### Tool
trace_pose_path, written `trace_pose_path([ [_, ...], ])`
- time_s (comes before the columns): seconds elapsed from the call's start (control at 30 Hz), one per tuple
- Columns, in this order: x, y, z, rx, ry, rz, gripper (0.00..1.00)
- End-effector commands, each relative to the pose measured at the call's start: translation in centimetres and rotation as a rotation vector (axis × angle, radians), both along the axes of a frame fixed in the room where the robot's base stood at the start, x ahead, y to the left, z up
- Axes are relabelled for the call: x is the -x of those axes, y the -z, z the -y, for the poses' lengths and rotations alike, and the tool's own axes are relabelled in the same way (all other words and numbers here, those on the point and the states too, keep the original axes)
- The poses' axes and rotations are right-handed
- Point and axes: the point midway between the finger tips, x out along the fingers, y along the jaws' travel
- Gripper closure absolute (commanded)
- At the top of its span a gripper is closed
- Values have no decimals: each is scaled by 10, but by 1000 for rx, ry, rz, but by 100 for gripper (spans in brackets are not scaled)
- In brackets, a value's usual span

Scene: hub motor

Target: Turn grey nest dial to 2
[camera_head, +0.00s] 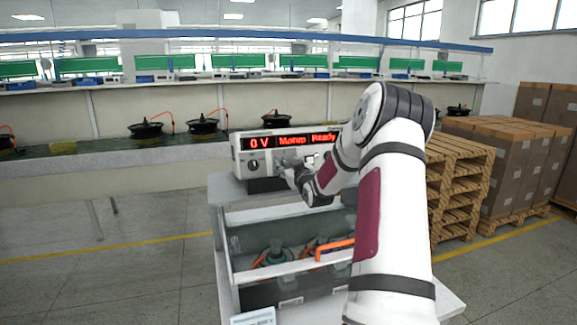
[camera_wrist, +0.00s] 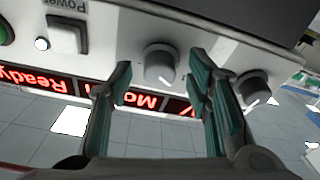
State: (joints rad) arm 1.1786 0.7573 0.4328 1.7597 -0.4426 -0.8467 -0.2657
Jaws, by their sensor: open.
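A white tester (camera_head: 240,150) with red readouts "0 V", "Mohm" and "Ready" stands on the cart. One grey dial (camera_head: 253,165) shows under "0 V" in the head view and at the right of the wrist view (camera_wrist: 253,87). A second grey dial (camera_wrist: 160,65) is by the "Mohm" readout; my gripper hides it in the head view. I cannot read numbers around either dial or tell which is the nest dial. My gripper (camera_wrist: 160,78) is open, its teal-padded fingers on either side of the second dial in the picture. Contact with it is not clear.
A Power switch (camera_wrist: 68,35) and a green button (camera_wrist: 4,30) are on the same panel. The cart (camera_head: 222,215) has a clear-sided bin below with orange-cabled parts. Wooden pallets (camera_head: 450,185) and boxes stand at right. Floor at left is clear.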

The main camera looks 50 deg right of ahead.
Motion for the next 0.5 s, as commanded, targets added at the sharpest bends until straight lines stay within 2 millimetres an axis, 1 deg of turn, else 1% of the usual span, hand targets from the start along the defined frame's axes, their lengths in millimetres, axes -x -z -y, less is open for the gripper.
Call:
trace_pose_path([
  [0.17,0,0,0,0,0,0,55],
  [0.2,0,0,0,0,0,0,64],
  [0.27,0,0,0,0,0,0,78],
  [0.3,0,0,0,0,0,0,87],
  [0.37,0,0,0,0,0,0,100],
  [0.5,0,0,0,-1,0,0,100],
])
